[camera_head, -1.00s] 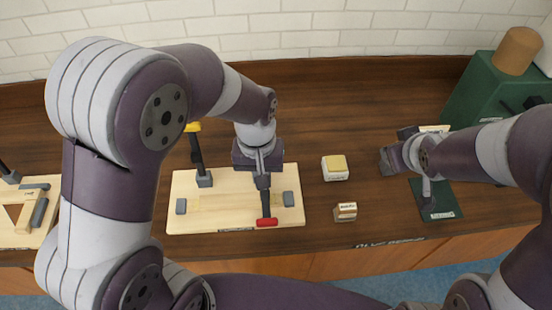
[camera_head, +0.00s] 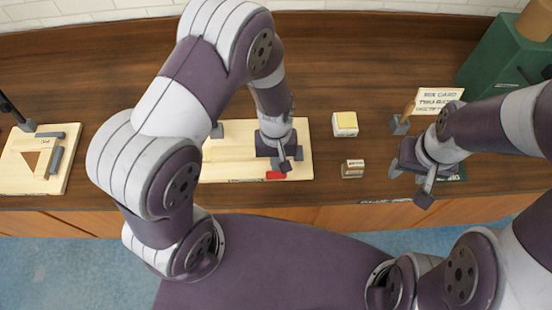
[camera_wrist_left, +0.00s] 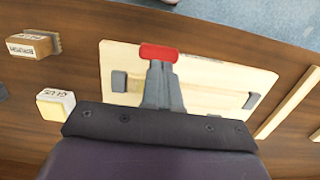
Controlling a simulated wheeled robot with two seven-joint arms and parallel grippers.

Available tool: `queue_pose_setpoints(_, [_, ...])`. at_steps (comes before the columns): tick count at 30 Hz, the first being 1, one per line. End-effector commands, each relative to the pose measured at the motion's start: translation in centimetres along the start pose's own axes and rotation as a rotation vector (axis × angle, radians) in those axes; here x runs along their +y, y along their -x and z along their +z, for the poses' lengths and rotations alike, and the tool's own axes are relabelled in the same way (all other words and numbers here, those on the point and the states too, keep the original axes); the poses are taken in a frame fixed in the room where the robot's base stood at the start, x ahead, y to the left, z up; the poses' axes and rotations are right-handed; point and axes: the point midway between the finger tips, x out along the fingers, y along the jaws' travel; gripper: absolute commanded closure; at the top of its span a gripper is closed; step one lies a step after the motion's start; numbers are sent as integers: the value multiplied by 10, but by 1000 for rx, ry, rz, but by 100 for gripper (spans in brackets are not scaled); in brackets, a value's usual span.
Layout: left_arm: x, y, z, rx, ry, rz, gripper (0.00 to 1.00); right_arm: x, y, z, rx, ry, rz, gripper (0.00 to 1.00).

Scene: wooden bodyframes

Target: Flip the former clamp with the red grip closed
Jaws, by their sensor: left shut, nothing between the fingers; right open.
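The clamp's red grip (camera_head: 277,175) shows at the front edge of the pale wooden board (camera_head: 228,165). My left gripper (camera_head: 284,162) is shut and empty, just behind or above the grip in the head view. In the left wrist view, the red grip (camera_wrist_left: 159,53) lies just beyond the tips of my shut gripper (camera_wrist_left: 160,72). I cannot tell whether they touch. The clamp's bar and base are hidden by my left gripper and arm. My right gripper (camera_head: 409,186) is open, over the counter to the right, away from the board.
A yellow-topped box (camera_head: 345,124) and a small labelled block (camera_head: 352,169) stand right of the board. A sign (camera_head: 438,100) and a green case (camera_head: 500,60) are farther right. Another wooden board (camera_head: 40,158) lies at the left.

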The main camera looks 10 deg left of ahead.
Motion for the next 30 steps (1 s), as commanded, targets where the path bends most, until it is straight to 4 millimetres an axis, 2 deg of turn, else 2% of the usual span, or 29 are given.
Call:
queue_pose_setpoints(6, [0, -13, 0, 0, 0, 0, 100, 0, 4, -1, 0, 0, 0, 51])
queue_pose_setpoints(15, [0, -15, 0, 0, 0, 0, 100, 0, 3, 0, 0, 1, 0, 51])
queue_pose_setpoints(22, [0, -40, 3, -1, 0, 0, 100, 0, -15, 2, 0, 1, 0, 51])
queue_pose_setpoints(30, [-1, -40, 6, -6, 1, -3, 100, 0, -13, 1, 1, 1, 0, 51])
